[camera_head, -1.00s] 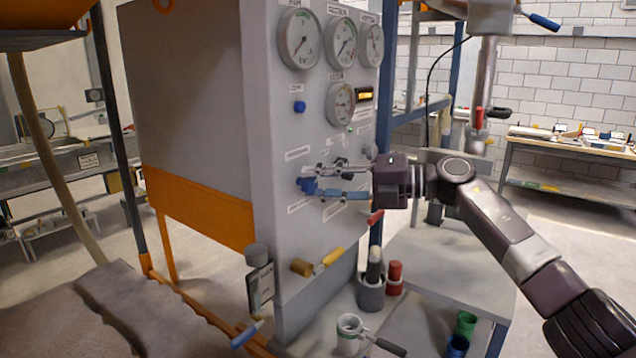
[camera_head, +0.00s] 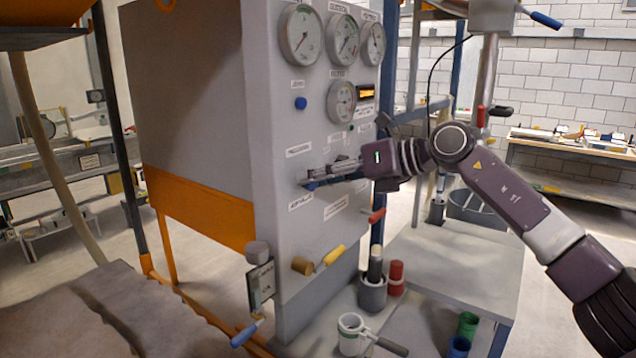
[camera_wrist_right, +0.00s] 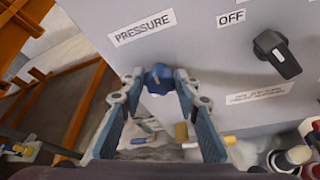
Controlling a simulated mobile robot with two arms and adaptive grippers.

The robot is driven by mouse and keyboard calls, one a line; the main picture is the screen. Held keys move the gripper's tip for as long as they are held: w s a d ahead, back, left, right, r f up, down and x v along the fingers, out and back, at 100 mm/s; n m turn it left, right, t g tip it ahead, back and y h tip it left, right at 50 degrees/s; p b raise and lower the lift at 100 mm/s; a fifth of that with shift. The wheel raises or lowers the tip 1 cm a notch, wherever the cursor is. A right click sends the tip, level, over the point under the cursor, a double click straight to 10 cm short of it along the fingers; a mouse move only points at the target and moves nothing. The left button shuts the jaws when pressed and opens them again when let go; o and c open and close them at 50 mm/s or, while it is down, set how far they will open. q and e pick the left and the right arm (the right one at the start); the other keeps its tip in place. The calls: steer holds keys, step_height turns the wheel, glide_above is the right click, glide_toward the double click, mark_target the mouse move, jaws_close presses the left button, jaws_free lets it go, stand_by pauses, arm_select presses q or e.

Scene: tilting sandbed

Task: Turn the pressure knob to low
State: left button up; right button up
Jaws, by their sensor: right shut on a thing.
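The blue pressure knob (camera_wrist_right: 158,78) is on the grey panel (camera_head: 285,245), below a white PRESSURE label (camera_wrist_right: 142,28) in the right wrist view. A small pale mark shows on its face. My right gripper (camera_wrist_right: 158,88) is shut on the knob, with one finger on each side of it. In the head view my right gripper (camera_head: 312,181) reaches the panel from the right, its fingers seen nearly edge-on, and they hide most of the knob. I cannot read a low mark. My left gripper is not in view.
A black knob (camera_wrist_right: 277,52) beside an OFF label is right of the pressure knob in the wrist view. Gauges (camera_head: 301,35) are above. A yellow-handled lever (camera_head: 334,255) and a red handle (camera_head: 376,215) stick out below. Cups (camera_head: 351,334) stand at the panel's foot.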

steer(key=shift+f+n+h, duration=0.15)
steer(key=shift+n+h, duration=0.15)
steer(key=shift+n, duration=0.1)
stand_by(0.3)
steer(key=o, duration=1.2)
steer(key=shift+c, duration=0.2)
steer(key=v, duration=1.2)
steer(key=shift+s, duration=0.2)
steer(key=shift+a, duration=0.15)
